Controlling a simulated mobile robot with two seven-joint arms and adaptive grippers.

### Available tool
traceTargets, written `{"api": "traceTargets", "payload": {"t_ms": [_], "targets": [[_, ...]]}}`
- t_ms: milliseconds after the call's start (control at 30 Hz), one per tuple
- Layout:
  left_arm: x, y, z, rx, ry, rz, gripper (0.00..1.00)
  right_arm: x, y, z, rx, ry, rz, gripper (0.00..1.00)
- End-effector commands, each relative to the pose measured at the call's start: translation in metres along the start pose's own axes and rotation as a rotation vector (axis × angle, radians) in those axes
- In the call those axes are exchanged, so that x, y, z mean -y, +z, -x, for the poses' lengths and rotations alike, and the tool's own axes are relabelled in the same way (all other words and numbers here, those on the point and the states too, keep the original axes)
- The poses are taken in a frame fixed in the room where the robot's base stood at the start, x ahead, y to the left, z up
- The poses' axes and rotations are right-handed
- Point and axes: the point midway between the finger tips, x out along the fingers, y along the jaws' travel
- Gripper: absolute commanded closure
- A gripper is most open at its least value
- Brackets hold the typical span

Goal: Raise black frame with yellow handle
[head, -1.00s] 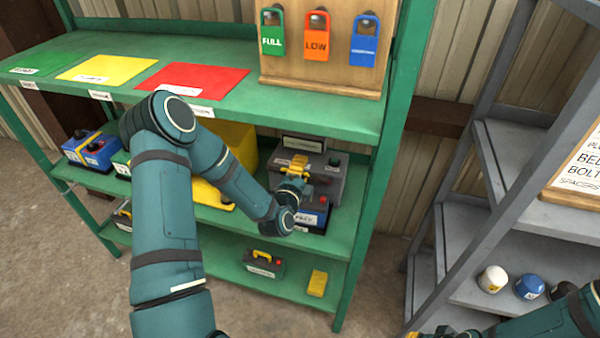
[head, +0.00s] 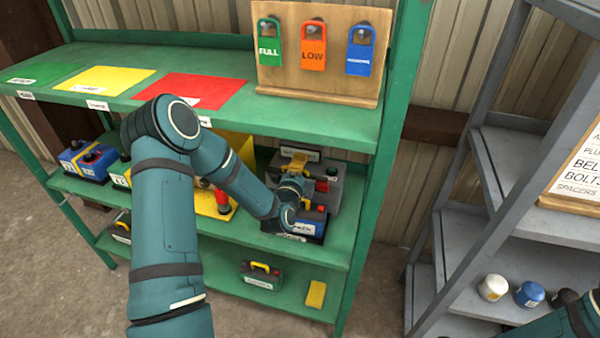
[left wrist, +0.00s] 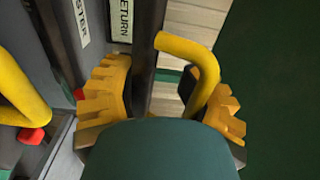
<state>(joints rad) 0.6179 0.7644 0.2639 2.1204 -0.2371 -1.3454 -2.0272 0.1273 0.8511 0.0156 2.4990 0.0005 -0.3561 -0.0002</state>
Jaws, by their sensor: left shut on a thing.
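In the left wrist view, the black frame (left wrist: 148,62) shows as a dark upright bar with a bent yellow handle (left wrist: 191,48) beside it. My left gripper (left wrist: 163,88) has its toothed orange fingers on either side and is shut on the black frame with the yellow handle. In the head view, my left gripper (head: 297,168) is at the right end of the middle green shelf, in front of a grey box (head: 323,182). My wrist hides most of the frame there. My right gripper is not in view.
The green upper shelf (head: 320,122) overhangs the gripper. A blue box (head: 312,222) sits just below my wrist. A yellow block (head: 316,294) and a small dark case (head: 262,275) with a yellow handle stand on the lower shelf. A grey rack (head: 477,225) stands at right.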

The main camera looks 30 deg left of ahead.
Motion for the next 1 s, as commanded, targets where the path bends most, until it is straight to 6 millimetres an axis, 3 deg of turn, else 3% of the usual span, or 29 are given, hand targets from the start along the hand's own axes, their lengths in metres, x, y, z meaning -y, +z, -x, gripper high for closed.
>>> {"api": "traceTargets", "payload": {"t_ms": [200, 300, 333, 767, 1000], "targets": [[-0.004, 0.0, -0.002, 0.0, 0.012, 0.001, 0.6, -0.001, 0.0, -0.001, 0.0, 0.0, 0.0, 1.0], [-0.004, 0.0, -0.002, 0.0, 0.013, 0.001, 0.21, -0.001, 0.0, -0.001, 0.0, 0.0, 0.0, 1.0], [-0.004, 0.0, -0.002, 0.0, 0.013, 0.001, 0.13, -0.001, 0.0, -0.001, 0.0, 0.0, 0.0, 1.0], [-0.003, 0.0, 0.002, -0.001, 0.011, 0.001, 0.13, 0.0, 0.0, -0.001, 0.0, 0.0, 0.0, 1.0], [-0.002, -0.001, 0.04, -0.003, 0.011, 0.0, 0.13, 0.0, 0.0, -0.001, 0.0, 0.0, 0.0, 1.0]]}}
